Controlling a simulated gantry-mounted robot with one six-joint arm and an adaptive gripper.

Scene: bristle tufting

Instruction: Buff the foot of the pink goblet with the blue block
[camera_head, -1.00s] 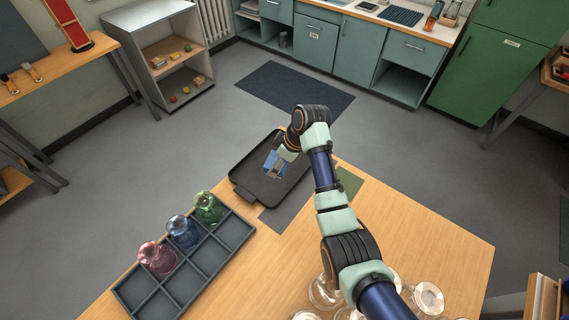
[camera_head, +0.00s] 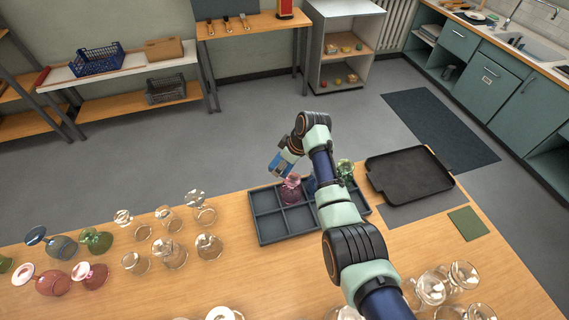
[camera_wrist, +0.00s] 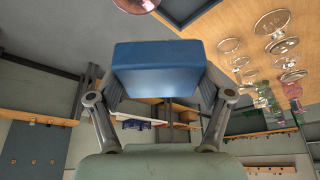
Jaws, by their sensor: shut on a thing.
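The pink goblet (camera_head: 291,190) stands foot up in a compartment of the dark divided tray (camera_head: 262,232). Its round foot (camera_wrist: 135,4) shows in part at the top edge of the wrist view. My gripper (camera_head: 284,160) is shut on the blue block (camera_wrist: 158,62), with one finger on each side of it. In the head view the blue block (camera_head: 278,165) is tilted, just behind and above the pink goblet. A gap between block and foot shows in the wrist view; contact elsewhere cannot be told.
A blue goblet (camera_head: 311,185), partly hidden by my arm, and a green goblet (camera_head: 345,168) stand in the same tray. A black tray (camera_head: 408,174) lies empty to the right. Clear glasses (camera_head: 168,218) and tipped coloured goblets (camera_head: 52,282) are on the left.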

